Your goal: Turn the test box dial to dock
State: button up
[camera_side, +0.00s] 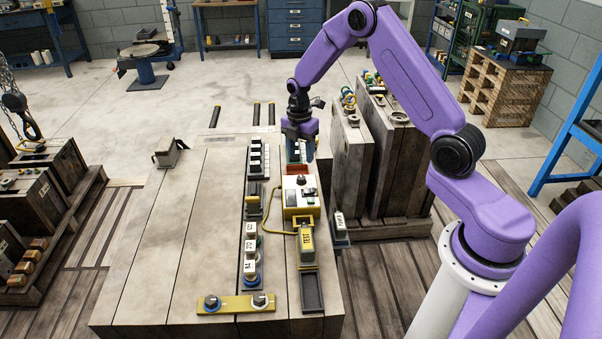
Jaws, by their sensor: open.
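The test box (291,199) is white with red and yellow edges and stands on the wooden block top, right of centre. Small dark parts and a dark display show on its top; a dark knob-like part (308,191) may be the dial, but its pointer and markings are too small to read.
A yellow unit marked TEST (306,241) stands in front of the box, joined by a yellow cable (277,226). A dark tray (312,293) lies nearer. A rail with white labelled cards (250,245) runs left. Tall mould blocks (352,150) stand right.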

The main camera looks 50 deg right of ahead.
aim_at(301, 177)
notch_tip(301, 177, down, 8)
jog(key=shift+s+f, duration=0.1)
jog(key=shift+c, duration=0.3)
grip_shut()
